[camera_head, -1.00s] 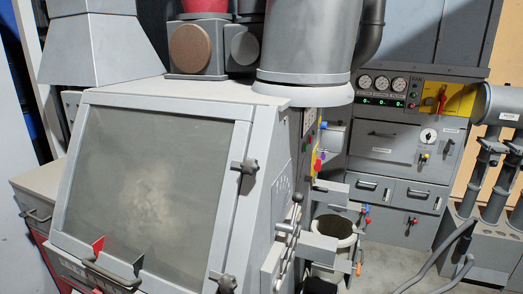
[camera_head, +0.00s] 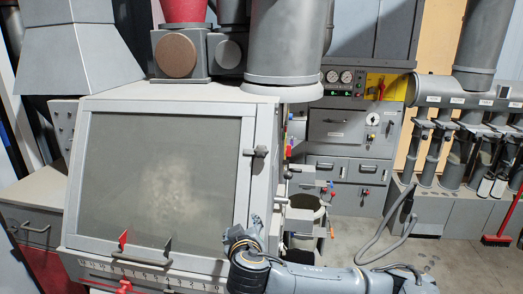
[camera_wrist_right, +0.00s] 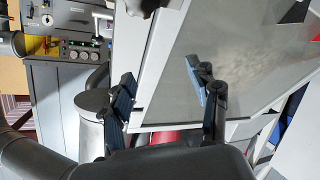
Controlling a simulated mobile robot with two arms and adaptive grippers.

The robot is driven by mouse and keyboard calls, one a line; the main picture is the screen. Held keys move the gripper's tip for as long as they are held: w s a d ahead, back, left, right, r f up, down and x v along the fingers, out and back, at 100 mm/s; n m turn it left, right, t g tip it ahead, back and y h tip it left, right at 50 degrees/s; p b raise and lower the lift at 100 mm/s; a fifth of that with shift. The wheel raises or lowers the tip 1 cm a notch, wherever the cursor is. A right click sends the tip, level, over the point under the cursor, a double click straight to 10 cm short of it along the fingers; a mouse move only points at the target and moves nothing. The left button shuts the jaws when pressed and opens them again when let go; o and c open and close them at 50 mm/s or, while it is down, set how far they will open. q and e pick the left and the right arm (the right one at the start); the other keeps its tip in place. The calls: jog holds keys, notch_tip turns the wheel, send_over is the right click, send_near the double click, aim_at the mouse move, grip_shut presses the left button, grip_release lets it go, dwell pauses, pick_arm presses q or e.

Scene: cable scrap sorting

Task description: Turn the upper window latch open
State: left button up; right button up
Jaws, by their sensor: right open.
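The upper window latch (camera_head: 257,152) is a dark knob on the right side of the window frame (camera_head: 246,185). In the head view its handle points left, toward the glass. My right gripper (camera_head: 248,232) is below it, in front of the frame's lower right part, and apart from the latch. In the right wrist view the right gripper (camera_wrist_right: 167,88) is open, with nothing between its fingers. A dark knob on the frame, probably the upper latch (camera_wrist_right: 143,7), is cut by the top edge there. The lower latch is hidden behind my right arm. My left gripper is out of view.
The grey window glass (camera_head: 165,185) fills the cabinet front. A handle (camera_head: 140,259) and a red pointer (camera_head: 123,240) sit at its lower edge. Levers and a round container (camera_head: 305,215) stand right of the cabinet. A hose (camera_head: 385,235) lies farther right.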

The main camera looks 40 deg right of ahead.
aim_at(261, 153)
jog(key=s+d+r+m+t+h, duration=0.1)
jog(key=d+r+m+h, duration=0.1)
jog(key=r, duration=0.5)
jog(key=s+d+r+m+t+h, duration=0.1)
jog(key=s+d+r+h, duration=0.1)
jog(key=r, duration=0.5)
jog(key=shift+m, duration=0.3)
jog(key=p+x, duration=0.6)
jog(key=x, duration=0.7)
jog(key=shift+r+p, duration=0.2)
jog(key=shift+p, duration=0.2)
jog(key=shift+w+d+f, duration=0.15)
jog(key=shift+w+d, duration=0.25)
jog(key=shift+w, duration=0.1)
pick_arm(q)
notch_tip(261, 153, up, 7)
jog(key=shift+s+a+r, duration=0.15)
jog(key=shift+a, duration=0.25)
pick_arm(e)
jog(key=shift+c, duration=0.3)
jog(key=c, duration=1.1)
